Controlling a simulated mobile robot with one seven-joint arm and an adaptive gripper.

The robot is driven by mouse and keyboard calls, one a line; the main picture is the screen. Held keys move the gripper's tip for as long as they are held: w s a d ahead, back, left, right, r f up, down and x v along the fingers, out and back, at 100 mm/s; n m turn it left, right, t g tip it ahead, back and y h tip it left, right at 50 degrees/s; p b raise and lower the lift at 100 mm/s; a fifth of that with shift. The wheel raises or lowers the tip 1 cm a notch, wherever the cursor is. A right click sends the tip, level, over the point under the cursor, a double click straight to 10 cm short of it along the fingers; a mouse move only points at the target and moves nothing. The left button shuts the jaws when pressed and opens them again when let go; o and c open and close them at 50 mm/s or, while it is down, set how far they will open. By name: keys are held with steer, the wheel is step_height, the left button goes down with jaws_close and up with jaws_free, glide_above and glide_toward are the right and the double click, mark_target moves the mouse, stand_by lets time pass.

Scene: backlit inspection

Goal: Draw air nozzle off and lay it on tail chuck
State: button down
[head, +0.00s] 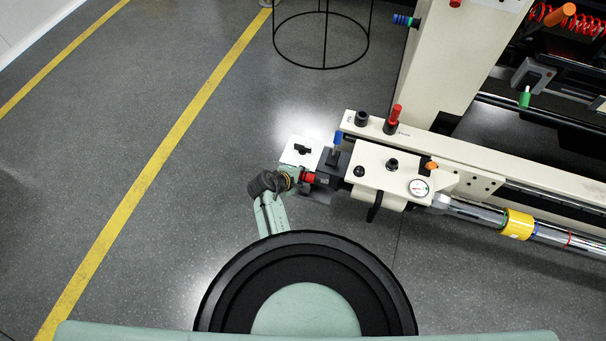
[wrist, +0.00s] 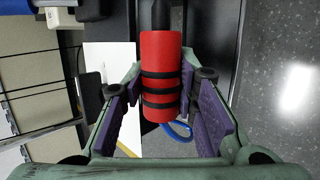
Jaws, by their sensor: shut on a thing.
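The air nozzle (wrist: 161,75) is a red cylinder with black bands in the wrist view. Its far end meets a dark stem. In the head view its red part (head: 309,177) shows between my gripper (head: 289,178) and a dark block (head: 328,170) on the machine's left end. My gripper also shows in the wrist view (wrist: 165,108), its purple pads either side of the nozzle, shut on it. The cream block with a round gauge (head: 382,172), right of the dark block, may be the tail chuck; I cannot tell for sure.
A blue lever (head: 338,138) and a red-handled knob (head: 394,115) stand up near the dark block. A white plate with a black knob (head: 299,150) lies just behind my gripper. A blue loop (wrist: 178,131) hangs below the nozzle. Floor to the left is clear.

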step_height(320, 180, down, 5)
steer(key=b, duration=0.4)
steer(key=shift+w+d+f+b, duration=0.1)
steer(key=shift+f+b, duration=0.1)
steer(key=shift+b, duration=0.15)
steer(key=shift+f+b, duration=0.35)
steer(key=shift+f, duration=0.2)
steer(key=c, duration=1.6)
jaws_free()
steer(key=o, duration=0.6)
steer(key=shift+s+f, duration=0.25)
steer(key=shift+s, duration=0.05)
steer(key=shift+o, duration=0.2)
steer(key=w+r+v, duration=0.1)
steer(key=v, duration=1.1)
steer(key=shift+r, duration=0.1)
